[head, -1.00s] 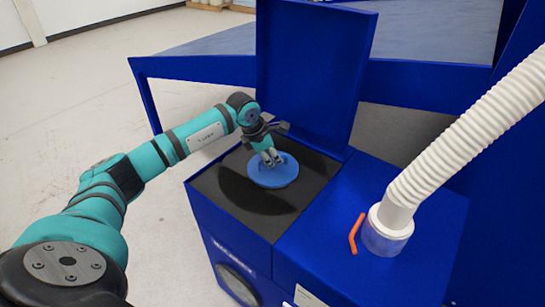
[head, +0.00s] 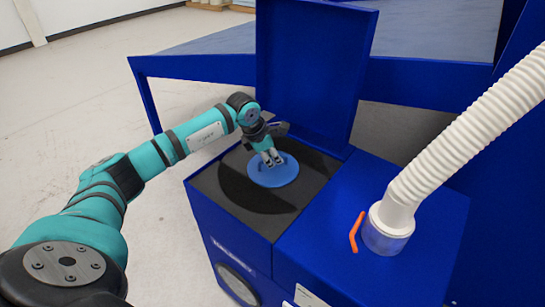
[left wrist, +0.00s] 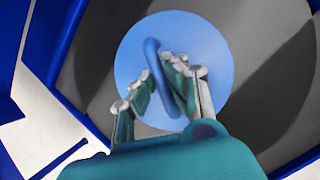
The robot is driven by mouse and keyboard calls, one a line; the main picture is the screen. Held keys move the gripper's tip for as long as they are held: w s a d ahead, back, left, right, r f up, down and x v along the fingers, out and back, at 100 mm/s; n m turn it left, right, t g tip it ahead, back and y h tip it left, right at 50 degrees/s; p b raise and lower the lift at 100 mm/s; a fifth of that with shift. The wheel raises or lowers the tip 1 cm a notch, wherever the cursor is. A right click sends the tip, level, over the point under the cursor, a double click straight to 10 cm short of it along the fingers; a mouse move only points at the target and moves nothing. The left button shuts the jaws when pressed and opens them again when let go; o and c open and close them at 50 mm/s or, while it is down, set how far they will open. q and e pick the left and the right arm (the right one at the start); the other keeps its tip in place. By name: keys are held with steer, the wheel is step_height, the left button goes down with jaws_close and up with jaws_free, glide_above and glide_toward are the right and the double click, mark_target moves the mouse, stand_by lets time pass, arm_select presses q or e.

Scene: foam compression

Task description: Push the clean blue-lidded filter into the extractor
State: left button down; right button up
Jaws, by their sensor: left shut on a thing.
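The blue-lidded filter (head: 277,178) shows as a round blue lid in the foam-lined top of the blue extractor (head: 233,240). Its body below the lid is hidden. My left gripper (head: 271,160) reaches down onto the lid from above. In the left wrist view the fingers (left wrist: 159,78) are closed around the raised blue handle, and the flat lid (left wrist: 200,40) lies beyond them. The dark foam surface (head: 318,170) surrounds the lid, with a darker round patch around it. I cannot tell how deep the filter sits. My right gripper is not in view.
The extractor's blue cover (head: 312,70) stands open behind the opening. A white ribbed hose (head: 465,135) enters a clear collar on the right, beside an orange lever (head: 356,232). A blue-framed table (head: 205,68) is behind. The floor at left is clear.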

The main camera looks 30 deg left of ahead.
arm_select(q)
steer(key=shift+r, duration=0.1)
steer(key=c, duration=1.3)
jaws_free()
steer(key=shift+c, duration=0.2)
steer(key=v, duration=1.2)
